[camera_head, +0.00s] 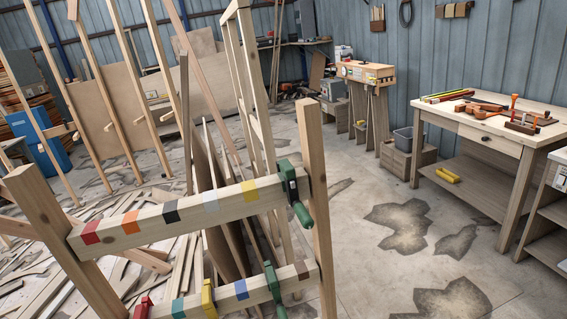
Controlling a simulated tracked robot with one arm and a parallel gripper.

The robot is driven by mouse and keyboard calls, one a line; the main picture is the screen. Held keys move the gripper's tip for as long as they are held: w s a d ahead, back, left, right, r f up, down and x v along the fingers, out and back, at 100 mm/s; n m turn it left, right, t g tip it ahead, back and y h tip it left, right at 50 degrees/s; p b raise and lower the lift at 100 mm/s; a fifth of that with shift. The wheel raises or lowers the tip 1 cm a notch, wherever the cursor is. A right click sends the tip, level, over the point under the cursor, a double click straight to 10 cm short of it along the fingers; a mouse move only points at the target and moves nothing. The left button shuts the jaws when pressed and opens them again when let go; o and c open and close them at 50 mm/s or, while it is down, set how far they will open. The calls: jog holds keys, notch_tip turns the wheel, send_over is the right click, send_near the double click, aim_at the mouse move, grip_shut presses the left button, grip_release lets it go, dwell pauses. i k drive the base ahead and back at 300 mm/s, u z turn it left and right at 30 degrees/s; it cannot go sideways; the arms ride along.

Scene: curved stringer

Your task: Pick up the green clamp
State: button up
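A green clamp (293,185) is on the right end of the upper wooden rail (150,222), beside the right upright post (317,190). Its dark green handle hangs below the rail. A second green clamp (272,285) is on the lower rail (255,295), left of the same post. Its lower end is cut off by the picture's bottom edge. My gripper is not in view.
A yellow clamp (208,299) and a red clamp (143,308) are on the lower rail. Loose planks (40,275) litter the floor at left. A workbench with tools (490,135) stands at right. The floor between is open, with dark stains (405,225).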

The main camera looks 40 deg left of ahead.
aim_at(284, 165)
jog(key=u, duration=0.6)
jog(key=i, duration=1.55)
jog(key=u, duration=0.65)
